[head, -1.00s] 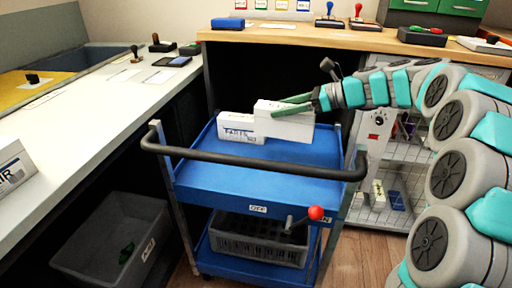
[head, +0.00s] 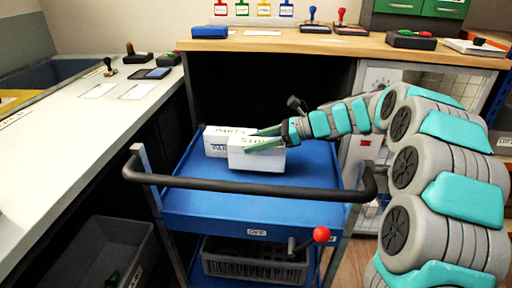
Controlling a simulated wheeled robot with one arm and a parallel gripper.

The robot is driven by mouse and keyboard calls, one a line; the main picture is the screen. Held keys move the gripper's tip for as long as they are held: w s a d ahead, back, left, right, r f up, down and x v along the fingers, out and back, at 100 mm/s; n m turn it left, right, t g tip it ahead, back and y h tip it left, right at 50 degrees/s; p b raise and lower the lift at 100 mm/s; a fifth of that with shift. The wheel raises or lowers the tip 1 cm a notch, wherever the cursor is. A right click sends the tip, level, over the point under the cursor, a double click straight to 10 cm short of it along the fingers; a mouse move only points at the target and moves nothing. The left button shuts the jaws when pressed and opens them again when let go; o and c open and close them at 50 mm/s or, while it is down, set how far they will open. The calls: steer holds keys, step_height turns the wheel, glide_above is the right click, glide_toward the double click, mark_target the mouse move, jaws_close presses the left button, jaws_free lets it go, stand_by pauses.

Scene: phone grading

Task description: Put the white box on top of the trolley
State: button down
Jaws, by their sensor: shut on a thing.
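A white box (head: 257,158) is between the green fingers of my gripper (head: 264,139), over the top shelf of the blue trolley (head: 190,199). My gripper reaches in from the right and is shut on this box. I cannot tell whether its underside touches the shelf. A second white box (head: 215,141), with printed letters, sits on the trolley top just behind and to the left, partly hidden by the held box. The trolley has a dark handle bar (head: 250,188) along its near side.
A grey basket (head: 255,262) sits on the trolley's lower shelf, near a red-knobbed lever (head: 321,234). A white counter (head: 75,150) runs along the left, with a grey bin (head: 108,250) below. A wooden bench (head: 340,46) stands behind. The trolley top's front part is clear.

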steer(key=shift+f, duration=0.85)
steer(key=shift+f, duration=0.15)
steer(key=shift+c, duration=0.6)
jaws_free()
steer(key=shift+d+r, duration=0.25)
steer(key=v, duration=1.1)
steer(key=shift+d, duration=0.25)
